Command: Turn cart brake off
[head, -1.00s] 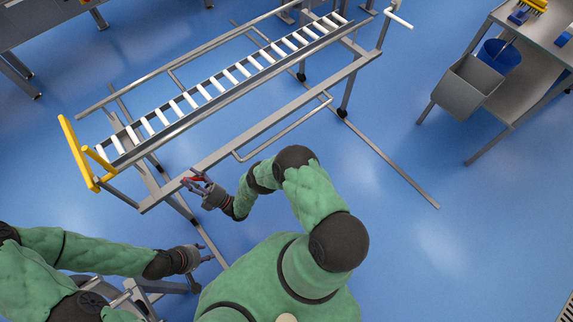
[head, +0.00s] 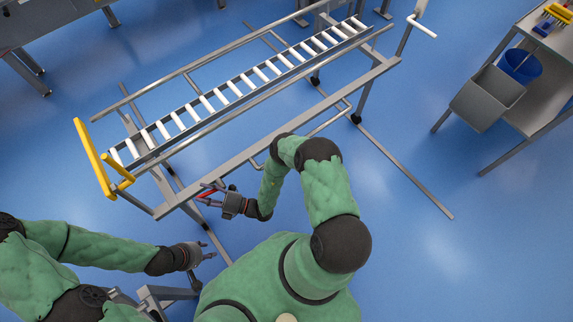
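The cart (head: 290,125) is a long grey metal frame with a row of white rollers and a yellow handle (head: 92,158) at its left end. A small red part (head: 207,195), which looks like the brake lever, shows at the near side of the cart's left end. My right gripper (head: 204,193) is beside it, its fingers spread around the red part; I cannot tell whether they touch it. The lever's exact position is partly hidden by the fingers. My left gripper (head: 211,250) is lower, open and empty, apart from the cart.
Thin metal rails (head: 400,172) lie on the blue floor under and beside the cart. A grey table (head: 545,95) with a grey bin (head: 487,98) and a blue bucket (head: 520,65) stands at the right. Another grey table (head: 50,22) stands at the upper left. Floor at the lower right is clear.

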